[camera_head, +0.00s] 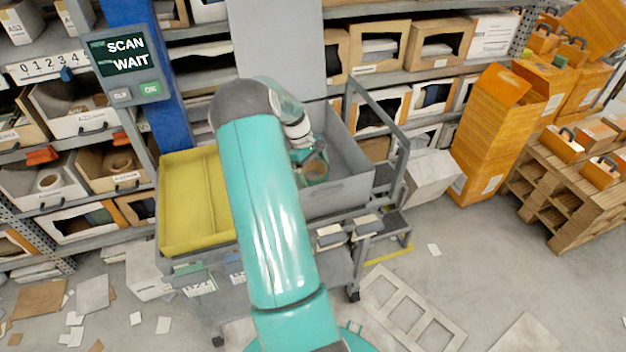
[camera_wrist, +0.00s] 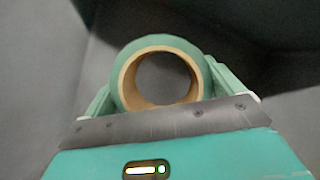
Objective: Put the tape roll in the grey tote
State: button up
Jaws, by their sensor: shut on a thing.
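The tape roll (camera_wrist: 125,66) is a green ring with a brown cardboard core. It shows large in the wrist view, between the two fingers of my gripper (camera_wrist: 160,85), which is shut on it. In the head view the tape roll (camera_head: 316,171) is small, and my gripper (camera_head: 312,158) is partly hidden by my arm. The grey tote (camera_head: 350,190) stands on a cart, right of a yellow tote. My gripper and the roll appear within the grey tote's opening; whether the roll touches its floor I cannot tell. Grey walls surround the roll in the wrist view.
The yellow tote (camera_head: 188,205) sits left of the grey one on the cart. A grey frame rail (camera_head: 378,108) rises at the grey tote's right. Shelves with boxes stand behind. A blue post carries a screen (camera_head: 125,52). Orange cartons (camera_head: 490,135) and pallets stand right.

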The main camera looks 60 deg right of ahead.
jog(key=shift+f, duration=2.35)
jog(key=o, duration=0.7)
jog(key=shift+f, duration=0.1)
jog(key=shift+o, duration=0.2)
jog(key=v, duration=1.2)
jog(key=shift+s, duration=0.1)
jog(key=shift+a+r, duration=0.1)
jog(key=shift+r, duration=0.15)
